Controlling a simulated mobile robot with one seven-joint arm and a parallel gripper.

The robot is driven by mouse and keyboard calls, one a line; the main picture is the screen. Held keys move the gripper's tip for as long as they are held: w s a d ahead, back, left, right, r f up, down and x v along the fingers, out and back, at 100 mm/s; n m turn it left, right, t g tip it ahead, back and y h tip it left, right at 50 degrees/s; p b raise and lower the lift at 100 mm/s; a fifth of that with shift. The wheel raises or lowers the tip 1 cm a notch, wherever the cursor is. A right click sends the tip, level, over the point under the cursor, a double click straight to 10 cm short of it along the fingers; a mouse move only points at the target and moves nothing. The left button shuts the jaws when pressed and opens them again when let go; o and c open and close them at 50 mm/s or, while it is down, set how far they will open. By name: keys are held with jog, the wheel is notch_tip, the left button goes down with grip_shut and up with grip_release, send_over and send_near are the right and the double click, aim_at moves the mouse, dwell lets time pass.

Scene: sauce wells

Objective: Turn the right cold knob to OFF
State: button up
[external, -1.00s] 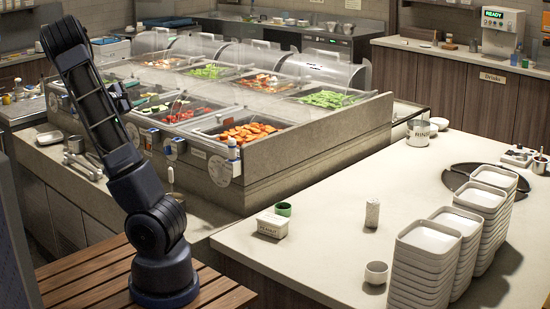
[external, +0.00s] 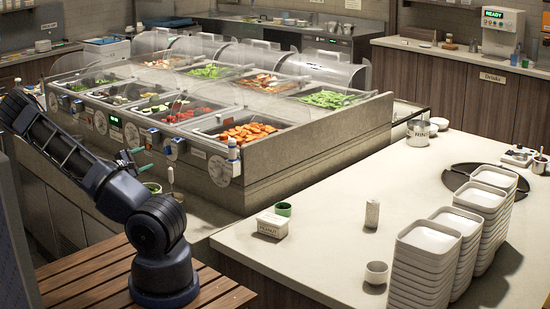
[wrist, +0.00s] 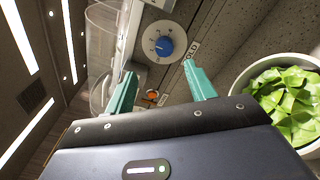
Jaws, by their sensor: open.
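In the wrist view, a blue knob (wrist: 164,46) sits at the centre of a round white dial (wrist: 149,32) on the counter's front panel. A label reading COLD (wrist: 191,53) is beside it. The knob's exact setting is too small to read. My gripper (wrist: 162,70) is open and empty, its two teal fingers apart and pointing toward the knob without touching it. In the external view, my gripper (external: 142,160) is in front of the serving counter's panel, left of its near corner. Several dials show along that panel; I cannot tell there which is the one ahead.
A bowl of green leaves (wrist: 281,100) is close beside the right finger in the wrist view. It also shows just below the gripper in the external view (external: 152,187). Clear food guards (wrist: 103,50) rise at the left of the wrist view.

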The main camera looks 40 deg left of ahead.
aim_at(166, 151)
jog(key=w, duration=0.7)
jog(key=w+a+f, duration=0.1)
jog(key=w, duration=0.2)
jog(key=shift+w, duration=0.4)
jog(key=c, duration=1)
